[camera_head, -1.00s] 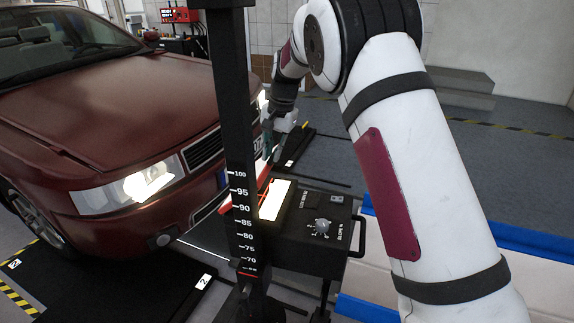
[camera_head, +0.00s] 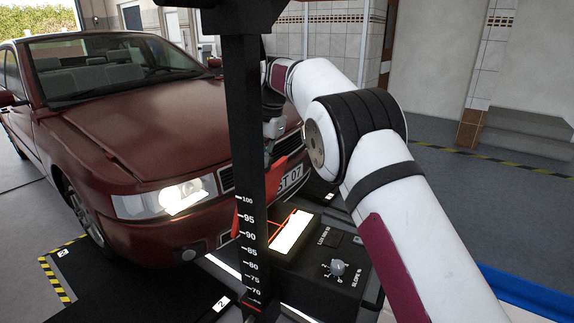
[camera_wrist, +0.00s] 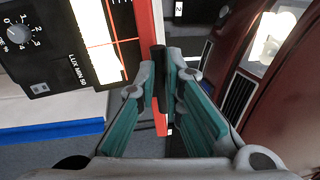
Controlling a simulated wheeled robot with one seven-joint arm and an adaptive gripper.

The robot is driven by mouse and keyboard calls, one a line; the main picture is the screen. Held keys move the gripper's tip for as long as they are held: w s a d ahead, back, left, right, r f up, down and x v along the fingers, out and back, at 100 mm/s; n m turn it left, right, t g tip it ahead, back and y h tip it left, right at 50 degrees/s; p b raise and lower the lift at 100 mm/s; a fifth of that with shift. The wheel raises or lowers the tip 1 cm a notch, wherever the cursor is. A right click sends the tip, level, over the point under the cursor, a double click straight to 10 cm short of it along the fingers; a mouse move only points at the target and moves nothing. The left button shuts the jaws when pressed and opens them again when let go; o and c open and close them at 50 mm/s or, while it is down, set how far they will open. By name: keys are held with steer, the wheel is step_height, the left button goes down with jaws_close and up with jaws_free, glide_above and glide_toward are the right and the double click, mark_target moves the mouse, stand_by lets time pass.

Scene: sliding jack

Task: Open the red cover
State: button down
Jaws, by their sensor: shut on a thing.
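The red cover (camera_head: 289,149) stands tilted up from the black device box (camera_head: 352,265), partly hidden behind the black post. In the wrist view the red cover (camera_wrist: 145,28) shows as a narrow red strip beside the lit screen. My gripper (camera_wrist: 160,92) has teal pads and is closed on a dark tab at the cover's edge. In the head view my gripper's fingers are largely hidden behind the post. The lit screen (camera_head: 291,232) with red lines on it is uncovered.
The black post (camera_head: 248,120) with a number scale stands in front of the box. A dark red car (camera_head: 130,120) with lit headlights is close behind and left. A slope knob (camera_head: 338,267) sits on the box. Open floor lies to the right.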

steer(key=shift+w+f, duration=0.3)
steer(key=shift+f, duration=0.25)
steer(key=shift+w+f, duration=0.3)
steer(key=shift+f, duration=0.25)
steer(key=c, duration=1.8)
jaws_free()
steer(key=shift+w, duration=0.1)
steer(key=shift+o, duration=1)
steer(key=shift+a+f, duration=0.1)
steer(key=shift+a, duration=0.05)
steer(key=shift+w+a+f, duration=0.15)
steer(key=shift+w, duration=0.05)
steer(key=shift+r, duration=0.2)
